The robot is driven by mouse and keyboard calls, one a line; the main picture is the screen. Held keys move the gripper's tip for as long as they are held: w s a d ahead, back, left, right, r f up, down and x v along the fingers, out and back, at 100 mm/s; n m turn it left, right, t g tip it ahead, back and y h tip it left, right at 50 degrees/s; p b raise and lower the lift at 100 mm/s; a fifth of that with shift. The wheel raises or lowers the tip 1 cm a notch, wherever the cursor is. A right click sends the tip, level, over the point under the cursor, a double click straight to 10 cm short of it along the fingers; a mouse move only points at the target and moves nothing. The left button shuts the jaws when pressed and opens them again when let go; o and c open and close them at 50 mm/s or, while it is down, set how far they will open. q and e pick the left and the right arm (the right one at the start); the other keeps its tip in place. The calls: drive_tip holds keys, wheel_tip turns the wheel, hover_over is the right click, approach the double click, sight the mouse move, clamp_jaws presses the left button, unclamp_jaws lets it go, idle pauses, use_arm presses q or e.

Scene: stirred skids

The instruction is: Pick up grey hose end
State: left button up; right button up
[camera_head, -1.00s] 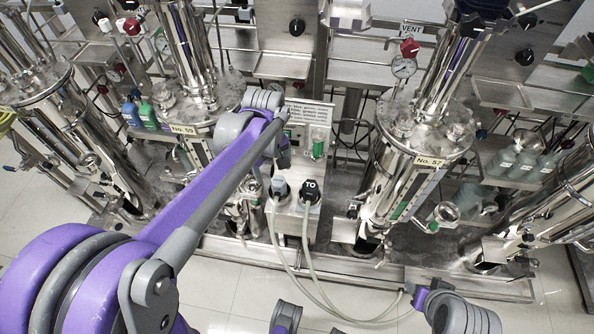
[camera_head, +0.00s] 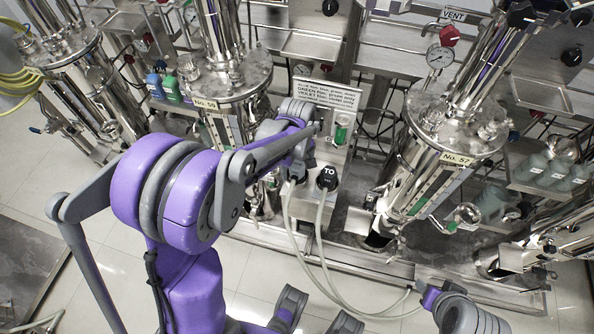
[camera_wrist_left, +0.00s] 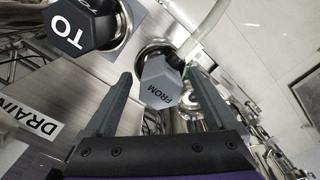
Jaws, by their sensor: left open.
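The grey hose end (camera_wrist_left: 160,82) is a grey hexagonal cap marked FROM with a pale hose, seated at a round metal port. In the left wrist view it lies between the two fingertips of my open left gripper (camera_wrist_left: 160,74), with visible gaps on both sides. In the head view my left gripper (camera_head: 301,160) is over the port panel, and it and the wrist mostly hide the grey hose end. A black hose end (camera_head: 328,177) marked TO sits just to the right; it also shows in the left wrist view (camera_wrist_left: 80,25).
A steel vessel labelled No. 59 (camera_head: 222,95) stands left of the panel and one labelled No. 57 (camera_head: 440,130) stands right. An instruction sign (camera_head: 328,94) is behind the ports. Pale hoses (camera_head: 325,262) loop down to the floor. Bottles stand on side shelves.

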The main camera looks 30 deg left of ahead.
use_arm(q)
drive_tip(key=shift+f, duration=0.2)
clamp_jaws()
idle(0.3)
